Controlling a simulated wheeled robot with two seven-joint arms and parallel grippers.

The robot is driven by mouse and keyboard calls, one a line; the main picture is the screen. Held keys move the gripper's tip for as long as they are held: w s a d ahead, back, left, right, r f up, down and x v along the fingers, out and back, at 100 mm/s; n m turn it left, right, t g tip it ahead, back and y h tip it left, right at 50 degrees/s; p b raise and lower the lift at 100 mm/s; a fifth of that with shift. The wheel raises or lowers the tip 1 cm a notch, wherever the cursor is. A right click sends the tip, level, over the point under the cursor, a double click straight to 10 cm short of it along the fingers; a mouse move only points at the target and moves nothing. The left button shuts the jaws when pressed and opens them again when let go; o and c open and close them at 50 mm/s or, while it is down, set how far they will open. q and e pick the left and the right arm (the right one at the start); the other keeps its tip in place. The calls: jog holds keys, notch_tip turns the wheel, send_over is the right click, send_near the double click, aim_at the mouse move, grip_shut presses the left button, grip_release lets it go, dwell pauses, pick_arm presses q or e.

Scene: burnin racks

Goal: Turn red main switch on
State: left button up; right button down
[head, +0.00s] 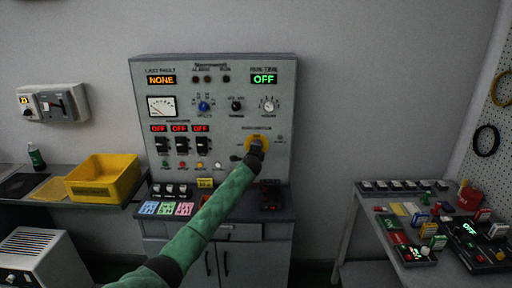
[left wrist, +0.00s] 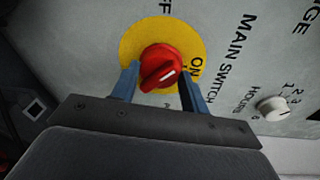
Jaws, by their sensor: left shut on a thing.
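The red main switch (left wrist: 160,68) sits on a round yellow plate (left wrist: 190,35) on the grey control panel (head: 230,130). Its white pointer mark is turned toward the ON label in the left wrist view. My left gripper (left wrist: 157,85) is around the red knob, with one blue finger on each side, shut on it. In the head view my left gripper (head: 256,147) covers the switch, and only part of the yellow plate (head: 248,140) shows. My right gripper is not in view.
A yellow bin (head: 105,177) stands on the left bench. A table with several small switches and boxes (head: 425,250) is at the right. A small white knob (left wrist: 272,108) is close to the main switch. The panel's right side is clear of objects.

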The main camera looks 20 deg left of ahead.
pick_arm(q)
jog(key=shift+d+f+m+g+y+p, duration=0.1)
jog(key=shift+m+g+y+p, duration=0.25)
jog(key=shift+m+p, duration=1.35)
jog(key=shift+d+f+m+g+y+p, duration=0.15)
jog(key=shift+m+y+p, duration=0.6)
jog(key=shift+m, duration=1.65)
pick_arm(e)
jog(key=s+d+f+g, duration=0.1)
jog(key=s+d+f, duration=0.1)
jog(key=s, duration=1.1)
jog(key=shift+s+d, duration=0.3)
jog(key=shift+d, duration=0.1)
pick_arm(q)
jog(key=shift+a+h, duration=0.1)
jog(key=shift+h, duration=0.2)
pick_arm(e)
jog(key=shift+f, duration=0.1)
pick_arm(q)
jog(key=o, duration=1)
jog(key=shift+r, duration=0.1)
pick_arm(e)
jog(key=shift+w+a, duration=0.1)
pick_arm(q)
jog(key=shift+b+v, duration=1.3)
jog(key=shift+v, duration=2.6)
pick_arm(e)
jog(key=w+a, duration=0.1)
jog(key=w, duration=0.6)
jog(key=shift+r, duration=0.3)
